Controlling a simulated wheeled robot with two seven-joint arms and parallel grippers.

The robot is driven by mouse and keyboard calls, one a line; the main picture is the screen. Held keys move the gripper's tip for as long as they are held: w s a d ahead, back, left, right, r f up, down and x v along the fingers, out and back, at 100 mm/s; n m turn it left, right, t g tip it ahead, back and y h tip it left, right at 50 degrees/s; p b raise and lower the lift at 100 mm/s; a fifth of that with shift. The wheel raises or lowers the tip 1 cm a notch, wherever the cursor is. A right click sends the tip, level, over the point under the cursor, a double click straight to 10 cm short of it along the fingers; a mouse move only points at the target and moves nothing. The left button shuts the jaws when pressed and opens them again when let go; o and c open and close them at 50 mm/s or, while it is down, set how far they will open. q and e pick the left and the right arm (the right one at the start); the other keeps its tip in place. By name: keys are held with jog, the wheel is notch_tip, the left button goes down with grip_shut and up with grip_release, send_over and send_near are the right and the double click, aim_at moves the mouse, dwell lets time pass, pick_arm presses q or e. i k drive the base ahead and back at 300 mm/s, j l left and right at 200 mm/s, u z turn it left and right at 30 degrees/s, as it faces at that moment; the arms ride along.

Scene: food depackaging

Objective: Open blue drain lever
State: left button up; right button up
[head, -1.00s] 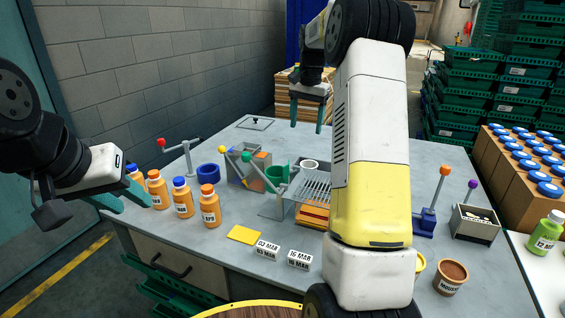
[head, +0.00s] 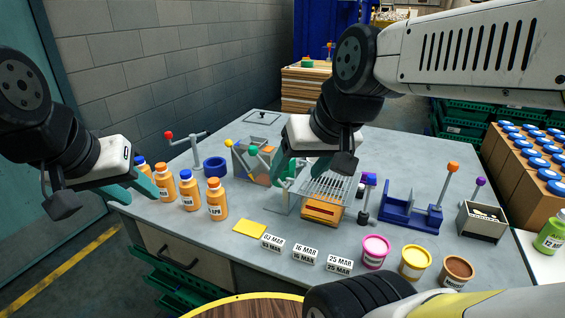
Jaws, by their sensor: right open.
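No lever is plainly marked as the blue drain lever. A blue fixture (head: 408,215) at the right of the table carries an upright grey lever with an orange ball (head: 454,167). A shorter lever with a dark blue-purple knob (head: 370,180) stands left of it, beside the wire rack. My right gripper (head: 283,168) is open, pointing down near the green-ball lever (head: 253,151) and the rack; contact cannot be told. My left gripper (head: 138,190) looks open and empty, by the orange bottles at the left edge.
Orange bottles (head: 190,190), a red-ball lever (head: 169,135) and a blue ring (head: 214,167) are at left. Date blocks (head: 304,253), a yellow card (head: 250,228) and tubs (head: 375,251) line the front. A box with a purple-ball lever (head: 483,221) stands far right. Table is clear at front left.

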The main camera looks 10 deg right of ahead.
aim_at(371, 179)
jog(key=z, duration=1.35)
